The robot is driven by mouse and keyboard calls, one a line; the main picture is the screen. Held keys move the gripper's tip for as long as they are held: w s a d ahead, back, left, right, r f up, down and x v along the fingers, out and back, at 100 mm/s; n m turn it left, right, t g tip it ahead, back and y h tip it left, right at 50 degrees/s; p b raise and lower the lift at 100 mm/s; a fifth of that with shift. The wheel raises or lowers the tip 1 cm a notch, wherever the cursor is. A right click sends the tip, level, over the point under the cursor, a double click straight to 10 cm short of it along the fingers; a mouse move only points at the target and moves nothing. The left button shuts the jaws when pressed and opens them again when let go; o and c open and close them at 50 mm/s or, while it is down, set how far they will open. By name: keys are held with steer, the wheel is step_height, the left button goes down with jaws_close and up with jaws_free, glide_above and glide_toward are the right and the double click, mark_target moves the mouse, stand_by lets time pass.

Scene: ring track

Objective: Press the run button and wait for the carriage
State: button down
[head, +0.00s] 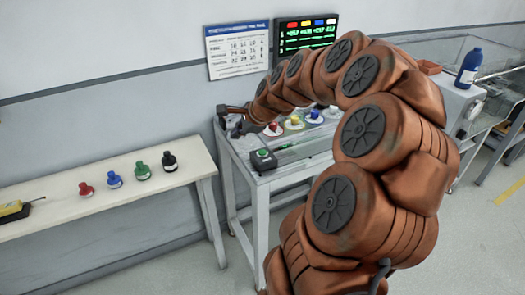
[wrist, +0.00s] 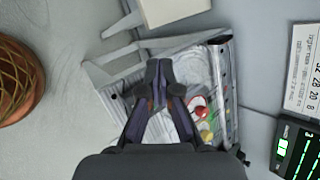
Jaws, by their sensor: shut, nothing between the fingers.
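A dark box with a green button (head: 263,155) sits at the near left corner of the grey track table (head: 288,178). On the table, pieces with red (head: 273,127), yellow (head: 295,120) and blue (head: 314,114) tops stand on pale round bases; I cannot tell which is the carriage. My gripper (head: 238,122) is above the table's left end, behind and left of the green button and apart from it. In the wrist view my gripper (wrist: 159,76) is shut and empty over the table; the red-topped piece (wrist: 200,108) shows beside its fingers. The green button is not clearly visible there.
A white side table (head: 110,195) at left holds red (head: 86,189), blue (head: 115,180), green (head: 143,171) and black (head: 169,161) bottles. A wall chart (head: 237,49) and lit display (head: 305,34) hang behind. A large blue bottle (head: 469,68) stands on a machine at right.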

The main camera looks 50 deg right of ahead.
mark_target(263, 153)
steer(key=d+m+t+h, duration=0.1)
steer(key=d+m, duration=0.3)
steer(key=d, duration=0.6)
steer(key=shift+s+m+h, duration=0.3)
steer(key=shift+s+h, duration=0.1)
steer(key=shift+s, duration=0.05)
steer(key=shift+a+f, duration=0.1)
steer(key=shift+f, duration=0.05)
steer(key=shift+f+b, duration=2.05)
steer(key=shift+f, duration=2.2)
steer(key=shift+f, duration=0.1)
steer(key=shift+f, duration=0.35)
steer(key=shift+f+b, duration=0.3)
steer(key=shift+f, duration=0.15)
steer(key=shift+r, duration=0.15)
steer(key=shift+r+p, duration=0.5)
steer(key=shift+r, duration=0.25)
